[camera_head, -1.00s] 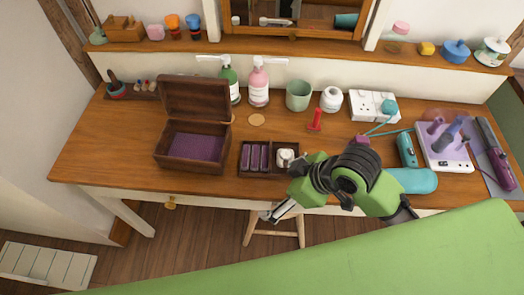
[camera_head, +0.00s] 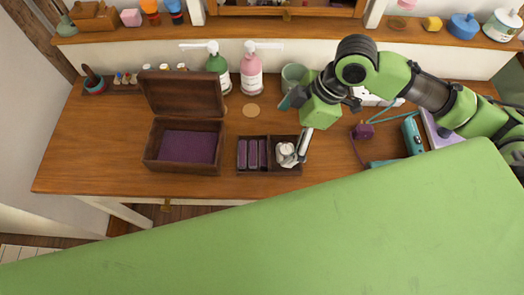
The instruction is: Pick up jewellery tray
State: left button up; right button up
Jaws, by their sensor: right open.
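The jewellery tray (camera_head: 266,172) is a small dark wooden tray near the front edge of the wooden desk. It has purple padded rolls (camera_head: 252,153) in its left part and a small whitish object in its right part. My right gripper (camera_head: 296,156) reaches down from the upper right over the tray's right end, its jaws open. A pale metal finger stands by the tray's right side. I cannot tell whether it touches the tray. The gripper partly covers the tray's right compartment. My left gripper is not in view.
An open dark wooden box (camera_head: 186,148) with purple lining stands left of the tray. Green (camera_head: 218,72) and pink (camera_head: 251,72) pump bottles and a green cup (camera_head: 293,75) stand behind. A purple object (camera_head: 362,131) and a teal device (camera_head: 411,135) lie to the right.

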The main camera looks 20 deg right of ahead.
aim_at(269, 150)
jog(key=x, duration=0.3)
jog(key=shift+w+a+f, duration=0.1)
jog(key=shift+a+f, duration=0.05)
jog(key=shift+f, duration=0.25)
jog(key=shift+a+f, duration=0.25)
jog(key=shift+f, duration=0.2)
jog(key=x, duration=0.4)
jog(key=shift+a+f, duration=0.1)
jog(key=shift+f, duration=0.15)
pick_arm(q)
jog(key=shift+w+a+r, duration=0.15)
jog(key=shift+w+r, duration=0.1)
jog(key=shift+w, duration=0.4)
pick_arm(e)
jog(key=shift+c, duration=0.4)
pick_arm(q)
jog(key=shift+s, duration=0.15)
pick_arm(e)
jog(key=c, duration=1.2)
